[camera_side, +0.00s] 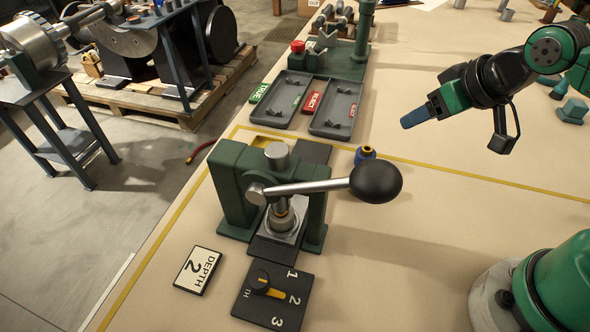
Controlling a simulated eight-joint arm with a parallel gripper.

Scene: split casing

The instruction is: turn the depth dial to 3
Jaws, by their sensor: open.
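The depth dial plate (240,307) is a dark square near the front edge of the table, marked 1, 2 and 3 along its right side. Its round black knob (260,279) has a yellow pointer (276,293) aimed at the 2. A white card (198,270) to its left reads DEPTH 2. My gripper (414,117), with blue fingertips, is up at the right, well away from the dial and touching nothing. It is open and empty. The fingers overlap from this angle, so the gap hardly shows.
A green press (232,190) stands just behind the dial, its lever ending in a large black ball (376,183) to the right. A blue part (365,155) stands behind the ball. Two grey trays (336,106) with TRUE and REJECT labels lie farther back. The table right of the dial is clear.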

